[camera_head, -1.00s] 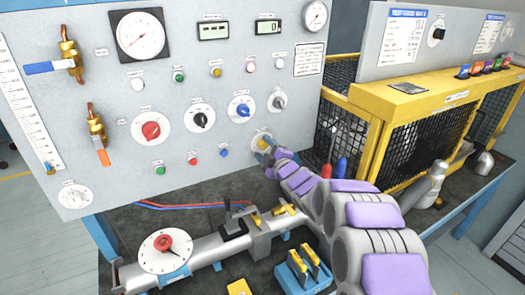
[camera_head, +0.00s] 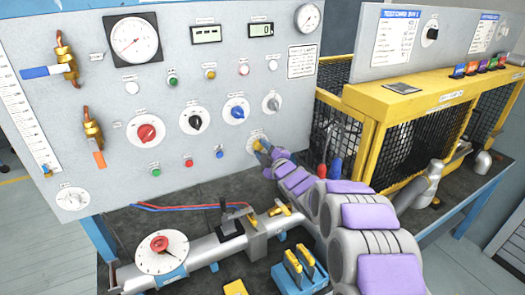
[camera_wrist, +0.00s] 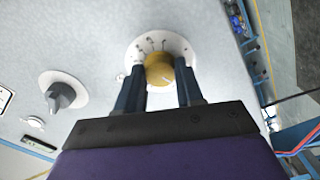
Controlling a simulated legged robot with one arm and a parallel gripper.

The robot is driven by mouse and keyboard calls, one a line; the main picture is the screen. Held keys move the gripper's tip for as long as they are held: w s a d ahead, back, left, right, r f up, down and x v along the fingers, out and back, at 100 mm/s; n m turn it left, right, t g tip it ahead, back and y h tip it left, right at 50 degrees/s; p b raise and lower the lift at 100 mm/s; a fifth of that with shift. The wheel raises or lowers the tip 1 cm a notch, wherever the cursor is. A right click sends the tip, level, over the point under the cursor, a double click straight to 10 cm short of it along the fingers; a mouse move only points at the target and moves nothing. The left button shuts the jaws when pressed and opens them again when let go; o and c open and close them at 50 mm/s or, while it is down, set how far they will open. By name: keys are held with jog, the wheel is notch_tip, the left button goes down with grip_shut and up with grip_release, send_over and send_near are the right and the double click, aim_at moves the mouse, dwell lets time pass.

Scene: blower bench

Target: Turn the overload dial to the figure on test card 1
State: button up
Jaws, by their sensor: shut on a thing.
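A yellow dial knob on a white scale disc (camera_head: 254,137) is at the lower right of the grey panel. In the wrist view the yellow knob (camera_wrist: 159,69) sits between the two fingers of my gripper (camera_wrist: 160,80), which is shut on it. The scale marks show above the knob, too small to read. My gripper (camera_head: 264,148) hides part of the dial in the head view. Test card 1 (camera_head: 398,38) is a white sheet with a blue heading on the upright board at the right. Its figures are too small to read.
Red (camera_head: 146,131), black (camera_head: 195,121), blue (camera_head: 237,112) and grey (camera_head: 271,103) dials are on the panel. A yellow mesh guard (camera_head: 372,150) stands right of my arm. Pipework with a round red-knobbed dial (camera_head: 162,251) lies below on the bench.

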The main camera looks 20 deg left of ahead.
jog(key=shift+f+m+p, duration=0.1)
jog(key=shift+m+p, duration=0.3)
jog(key=shift+p, duration=0.2)
jog(key=m+p, duration=0.1)
jog(key=p, duration=0.2)
jog(key=shift+m, duration=0.4)
jog(key=m+p, duration=0.2)
jog(key=p, duration=0.1)
jog(key=m+p, duration=0.2)
jog(key=shift+r+m+p, duration=0.2)
jog(key=shift+m+p, duration=0.1)
jog(key=shift+p, duration=0.1)
jog(key=m+p, duration=0.4)
jog(key=p, duration=0.1)
jog(key=shift+f, duration=0.1)
jog(key=shift+m+p, duration=1.85)
jog(key=shift+m, duration=0.55)
jog(key=shift+f, duration=0.1)
